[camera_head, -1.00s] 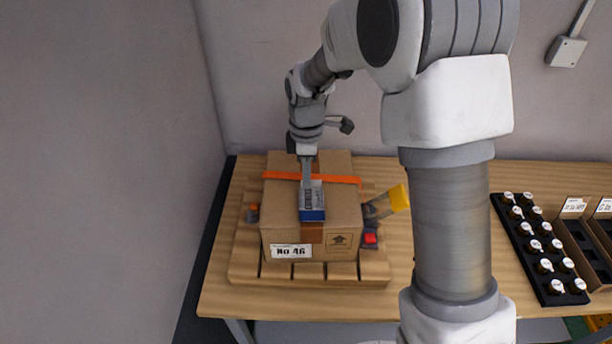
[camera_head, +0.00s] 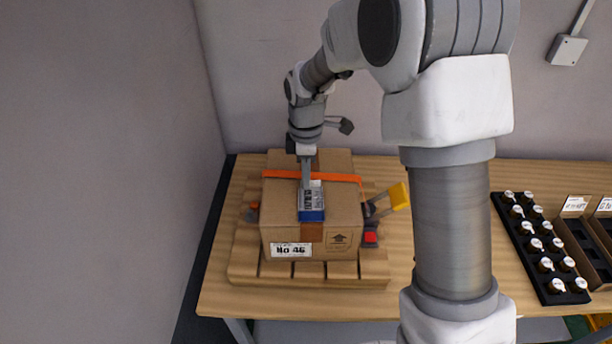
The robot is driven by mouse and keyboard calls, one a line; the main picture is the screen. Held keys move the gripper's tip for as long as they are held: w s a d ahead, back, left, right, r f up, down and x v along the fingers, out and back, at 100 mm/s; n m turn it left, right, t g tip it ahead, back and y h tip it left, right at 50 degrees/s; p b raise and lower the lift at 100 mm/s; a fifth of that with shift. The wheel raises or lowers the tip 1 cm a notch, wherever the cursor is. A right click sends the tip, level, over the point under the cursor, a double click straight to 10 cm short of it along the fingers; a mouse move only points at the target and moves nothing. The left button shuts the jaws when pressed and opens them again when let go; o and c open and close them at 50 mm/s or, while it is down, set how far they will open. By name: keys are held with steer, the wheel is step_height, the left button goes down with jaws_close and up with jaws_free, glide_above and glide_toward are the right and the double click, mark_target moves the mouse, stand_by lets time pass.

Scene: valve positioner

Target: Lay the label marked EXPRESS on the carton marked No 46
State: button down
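The brown carton marked No 46 (camera_head: 341,217) sits on a wooden pallet (camera_head: 245,268) at the left of the table. An orange strap crosses its top. A white label with a blue end (camera_head: 312,214) is at the carton's top, over the brown tape; its wording is too small to read. My gripper (camera_head: 307,184) points down at the label's far end. Its fingers look close together, but I cannot tell whether they grip the label. I also cannot tell whether the label lies fully flat on the carton.
A clamp with a yellow handle (camera_head: 398,197) and a red part stands at the carton's right. A black rack (camera_head: 535,250) of several white-capped bottles and brown bins (camera_head: 585,250) are at the right. My arm hides the table's middle.

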steer(key=shift+f, duration=0.2)
stand_by(0.5)
steer(key=c, duration=1.6)
jaws_free()
steer(key=c, duration=1)
jaws_free()
steer(key=shift+r, duration=0.1)
step_height(320, 180, up, 17)
steer(key=b, duration=0.1)
steer(key=s+d+r+m+t, duration=0.35)
steer(key=s+d+m, duration=0.5)
steer(key=s, duration=0.35)
steer(key=s+d+f+m, duration=0.1)
steer(key=s+m, duration=0.2)
steer(key=s+d+f+m+t, duration=0.1)
steer(key=s+d+m, duration=0.1)
steer(key=s+m, duration=0.1)
steer(key=s+d+f+m+t+b, duration=0.1)
steer(key=s+d+f+m, duration=0.1)
steer(key=s, duration=0.3)
steer(key=shift+s+m, duration=0.25)
steer(key=shift+m, duration=0.5)
